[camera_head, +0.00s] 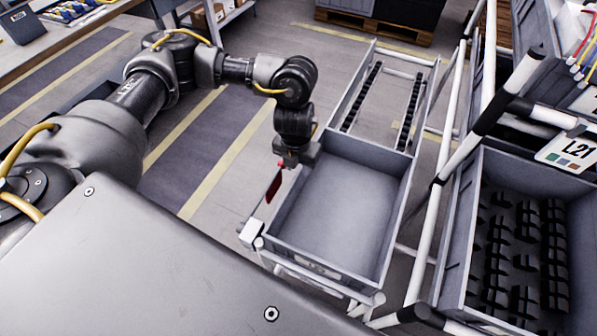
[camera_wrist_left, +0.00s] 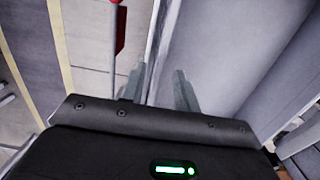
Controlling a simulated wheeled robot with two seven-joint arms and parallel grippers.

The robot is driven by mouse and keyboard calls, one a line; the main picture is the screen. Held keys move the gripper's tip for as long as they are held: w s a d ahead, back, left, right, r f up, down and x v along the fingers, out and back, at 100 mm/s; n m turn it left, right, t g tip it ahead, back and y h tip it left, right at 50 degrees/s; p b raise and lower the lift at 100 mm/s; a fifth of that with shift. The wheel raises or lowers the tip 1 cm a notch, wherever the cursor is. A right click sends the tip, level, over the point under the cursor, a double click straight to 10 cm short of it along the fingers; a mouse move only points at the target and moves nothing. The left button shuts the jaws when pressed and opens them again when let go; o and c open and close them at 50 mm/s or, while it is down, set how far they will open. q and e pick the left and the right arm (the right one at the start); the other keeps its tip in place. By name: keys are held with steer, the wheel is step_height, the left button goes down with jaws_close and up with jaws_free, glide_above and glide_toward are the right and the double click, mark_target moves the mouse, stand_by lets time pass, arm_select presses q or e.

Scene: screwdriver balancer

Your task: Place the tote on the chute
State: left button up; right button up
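The grey, empty tote (camera_head: 336,208) sits on the lower near part of the chute (camera_head: 405,113), a sloped frame with black roller tracks. Bare track shows beyond the tote's far wall. My left gripper (camera_head: 291,163) is at the tote's far left corner, over its left rim. In the left wrist view its two fingers (camera_wrist_left: 158,88) are apart, with the tote's rim (camera_wrist_left: 158,45) running between them and gaps visible. The gripper looks open. The fingertips are hard to make out in the head view. My right gripper is not in view.
A red handle-like piece (camera_head: 274,186) hangs just left of the tote, close to my gripper. To the right, white rack posts (camera_head: 433,215) separate the chute from another grey tote (camera_head: 458,228) holding black parts, labelled L21. Striped floor lies open at left.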

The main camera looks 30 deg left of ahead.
arm_select(q)
steer(key=r, duration=0.4)
steer(key=shift+s+r, duration=0.2)
steer(key=shift+r, duration=0.2)
